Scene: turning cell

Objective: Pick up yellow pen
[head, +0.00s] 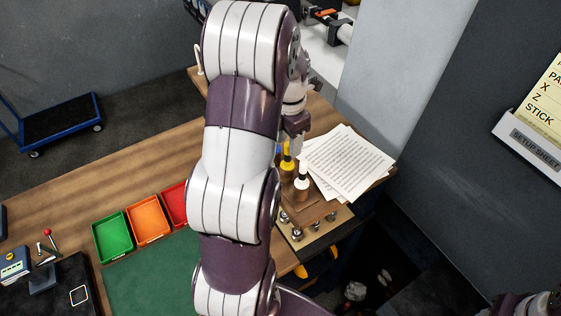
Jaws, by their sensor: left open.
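A small upright yellow item (287,160), which looks like the yellow pen, stands on the wooden bench beside the papers. Its lower part is dark, and I cannot tell whether it stands in a holder. My left gripper (291,140) is open just above it, pointing down. The fingers are small and partly hidden by my own arm, so I cannot tell whether they reach around the yellow item. A bit of blue (278,149) shows right beside it. My right gripper is not in view.
A white-topped brown bottle (302,178) stands close in front of the yellow item. Printed sheets (349,163) lie to the right. A board with metal pieces (314,226) is nearer. Green (113,238), orange (148,219) and red (174,205) trays sit left of my arm.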

